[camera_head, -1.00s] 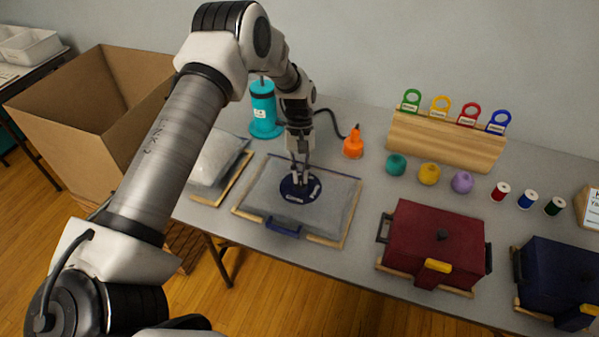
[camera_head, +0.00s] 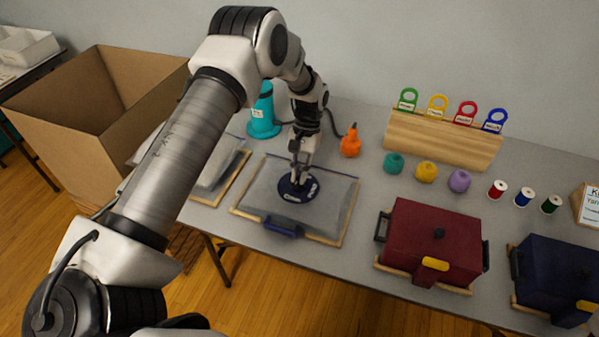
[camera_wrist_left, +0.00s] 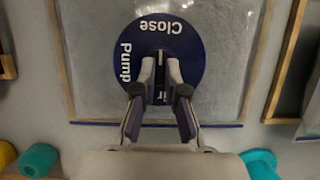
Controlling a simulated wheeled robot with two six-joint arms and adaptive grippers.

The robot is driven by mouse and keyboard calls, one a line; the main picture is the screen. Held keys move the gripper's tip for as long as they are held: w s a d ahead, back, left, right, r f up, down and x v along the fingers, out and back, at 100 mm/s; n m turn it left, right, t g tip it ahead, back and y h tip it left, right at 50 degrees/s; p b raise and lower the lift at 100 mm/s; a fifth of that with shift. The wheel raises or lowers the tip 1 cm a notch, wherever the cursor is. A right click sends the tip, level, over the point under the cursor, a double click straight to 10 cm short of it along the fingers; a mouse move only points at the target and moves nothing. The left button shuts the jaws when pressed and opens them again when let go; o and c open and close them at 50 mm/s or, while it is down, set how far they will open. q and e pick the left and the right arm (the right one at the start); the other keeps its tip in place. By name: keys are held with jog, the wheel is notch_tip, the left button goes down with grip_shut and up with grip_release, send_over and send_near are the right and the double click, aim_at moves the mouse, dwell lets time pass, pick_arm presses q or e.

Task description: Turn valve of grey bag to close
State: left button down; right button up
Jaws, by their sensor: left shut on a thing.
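The grey bag (camera_head: 333,205) lies flat in a wooden frame on the table, with a blue handle (camera_head: 283,228) at its front edge. My left gripper (camera_head: 299,180) points down at the disc's middle. In the wrist view its fingers (camera_wrist_left: 160,75) are shut on the valve's central knob, which they mostly hide. My right gripper is not in view.
A second bag (camera_head: 220,165) lies to the left, beside a big cardboard box (camera_head: 85,130). A teal pump (camera_head: 262,115) and an orange nozzle (camera_head: 350,142) stand behind. A red box (camera_head: 435,235) and yarn balls (camera_head: 427,172) are to the right.

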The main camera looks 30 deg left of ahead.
pick_arm(q)
jog(key=c, duration=1.2)
grip_release()
jog(key=v, duration=1.2)
jog(key=shift+w, duration=0.15)
jog(key=shift+f, duration=0.1)
